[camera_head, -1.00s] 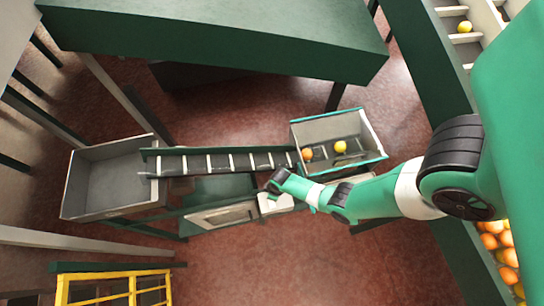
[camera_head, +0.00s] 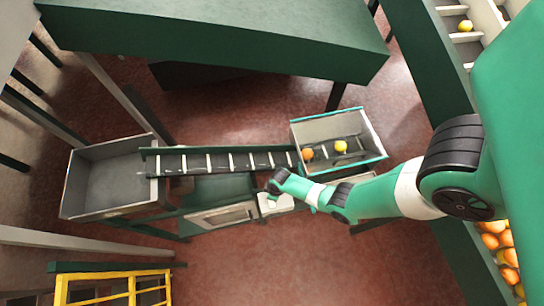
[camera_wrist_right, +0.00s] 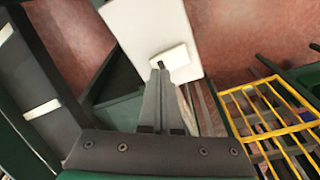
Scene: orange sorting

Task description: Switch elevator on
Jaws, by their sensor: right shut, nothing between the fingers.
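The elevator (camera_head: 220,162) is a slatted conveyor that runs between a grey bin at the left and a green-rimmed bin at the right. A white switch box (camera_head: 275,203) sits below its right end. In the right wrist view the box shows as a white panel (camera_wrist_right: 140,30) with a small raised white switch (camera_wrist_right: 172,57) that has a dark slot. My right gripper (camera_head: 270,186) is shut and empty. In the wrist view its fingertips (camera_wrist_right: 160,72) are at the switch, seeming to touch it. My left gripper is not in view.
The right bin (camera_head: 372,146) holds an orange fruit (camera_head: 308,154) and a yellow one (camera_head: 341,146). The grey left bin (camera_head: 88,205) looks empty. A yellow railing (camera_head: 115,284) stands at lower left. A green structure (camera_head: 210,45) spans the top. Several oranges (camera_head: 497,245) lie at far right.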

